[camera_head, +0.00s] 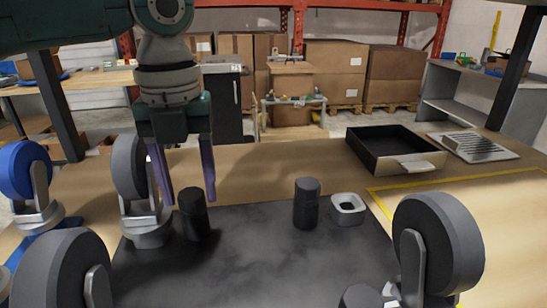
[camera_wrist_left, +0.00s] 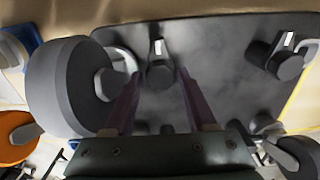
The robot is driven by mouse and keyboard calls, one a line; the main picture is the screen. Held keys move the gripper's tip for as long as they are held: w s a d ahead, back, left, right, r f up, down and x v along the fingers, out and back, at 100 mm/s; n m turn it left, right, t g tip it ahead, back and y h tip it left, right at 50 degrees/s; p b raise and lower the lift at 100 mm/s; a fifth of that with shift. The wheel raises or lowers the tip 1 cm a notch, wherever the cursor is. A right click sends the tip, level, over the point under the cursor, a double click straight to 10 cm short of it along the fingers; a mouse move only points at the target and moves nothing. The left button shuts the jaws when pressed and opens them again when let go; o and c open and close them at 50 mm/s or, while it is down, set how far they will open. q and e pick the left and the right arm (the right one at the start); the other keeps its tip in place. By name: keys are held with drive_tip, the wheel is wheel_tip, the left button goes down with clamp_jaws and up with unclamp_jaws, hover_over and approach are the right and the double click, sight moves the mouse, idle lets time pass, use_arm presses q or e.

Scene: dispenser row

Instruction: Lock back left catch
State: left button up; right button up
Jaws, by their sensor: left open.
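A dark plate (camera_head: 255,265) lies on the table with wheels and short black upright posts on it. The back left post (camera_head: 195,213), which seems to be the back left catch, stands beside the grey back left wheel (camera_head: 128,168). In the left wrist view this post (camera_wrist_left: 160,75) shows a pale strip at its top. My left gripper (camera_head: 189,200) is open, pointing down, with its purple-grey fingers above and around the post's top; contact cannot be told. In the wrist view the fingers (camera_wrist_left: 156,85) reach toward either side of the post. My right gripper is not in view.
Grey wheels stand at front left (camera_head: 62,272) and front right (camera_head: 437,240). A blue wheel (camera_head: 27,172) is at far left. A black tray (camera_head: 390,150) and slotted metal plate (camera_head: 474,147) lie behind right.

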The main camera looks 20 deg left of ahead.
use_arm(q)
clamp_jaws()
drive_tip(key=shift+r, duration=0.1)
